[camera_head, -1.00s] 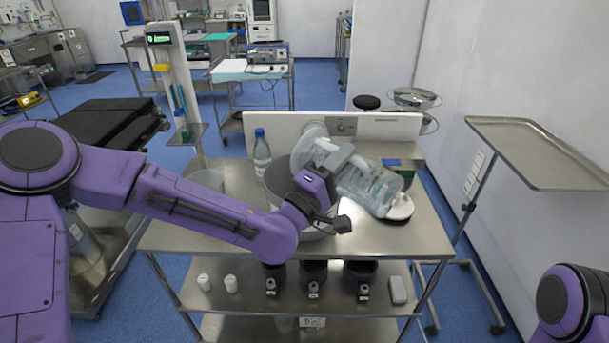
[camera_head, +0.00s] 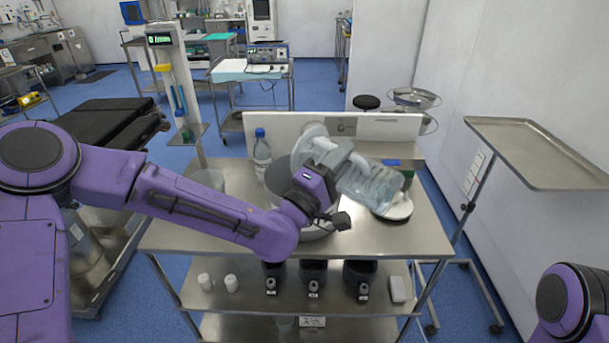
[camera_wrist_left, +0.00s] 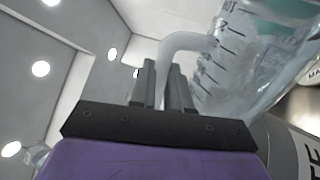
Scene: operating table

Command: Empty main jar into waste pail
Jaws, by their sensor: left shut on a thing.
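The clear main jar (camera_head: 372,186) is held above the steel table and lies tilted well over on its side. My left gripper (camera_head: 335,160) is shut on its handle. In the left wrist view, the pale handle (camera_wrist_left: 182,45) passes between the fingers (camera_wrist_left: 162,88), and the graduated jar wall (camera_wrist_left: 232,50) is beside them. The grey waste pail (camera_head: 276,187) stands on the table behind and below my left wrist, largely hidden. Its lettered wall also shows in the left wrist view (camera_wrist_left: 284,150). I cannot make out whether liquid is flowing. My right gripper is out of view.
A clear bottle with a blue cap (camera_head: 261,150) stands left of the pail. A white round item (camera_head: 398,209) is on the table right of the pail. An empty tray stand (camera_head: 545,155) is at the right. The table's front right top (camera_head: 410,238) is clear.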

